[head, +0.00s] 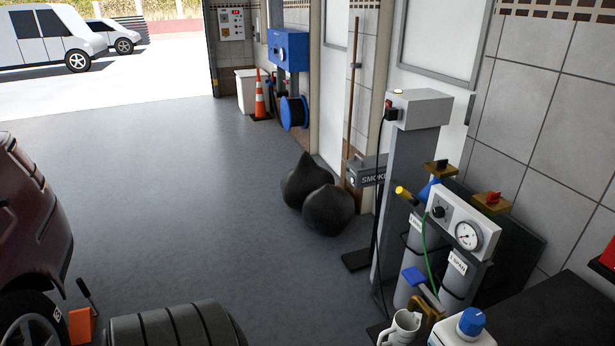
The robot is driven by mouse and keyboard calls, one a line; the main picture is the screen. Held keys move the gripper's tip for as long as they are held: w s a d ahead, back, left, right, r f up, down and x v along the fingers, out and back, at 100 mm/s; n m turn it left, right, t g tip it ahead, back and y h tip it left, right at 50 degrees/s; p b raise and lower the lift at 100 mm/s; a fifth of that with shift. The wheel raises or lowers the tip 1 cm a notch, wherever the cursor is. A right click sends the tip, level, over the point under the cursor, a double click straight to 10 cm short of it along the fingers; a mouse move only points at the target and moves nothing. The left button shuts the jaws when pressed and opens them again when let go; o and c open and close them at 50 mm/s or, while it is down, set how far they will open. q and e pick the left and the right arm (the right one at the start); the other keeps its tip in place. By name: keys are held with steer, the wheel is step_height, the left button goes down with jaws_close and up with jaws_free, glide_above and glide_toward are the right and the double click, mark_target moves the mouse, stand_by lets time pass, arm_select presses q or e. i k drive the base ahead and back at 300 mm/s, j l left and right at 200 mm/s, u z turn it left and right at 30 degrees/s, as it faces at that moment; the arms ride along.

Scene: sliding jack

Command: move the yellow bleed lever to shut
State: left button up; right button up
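A short lever with a yellow tip (404,194) sticks up and to the left beside the white gauge box (463,222); I cannot tell for sure that it is the bleed lever. The gauge box has a black knob and a round dial, and stands by two grey cylinders with paper labels. Lower down, a blue handle (413,276) sits by a brass-coloured part (432,302), partly hidden by a mug. Whether any valve is open or shut cannot be read. Neither of my grippers is in view.
A grey column (402,190) stands behind the cylinders. A white mug (400,328) and a blue-capped container (470,325) are at the bottom. Black bags (320,200) lie by the wall. Stacked tyres (170,325) and a dark red car (30,220) are left. The middle floor is clear.

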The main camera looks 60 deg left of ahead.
mark_target(400, 190)
steer(key=u, duration=1.2)
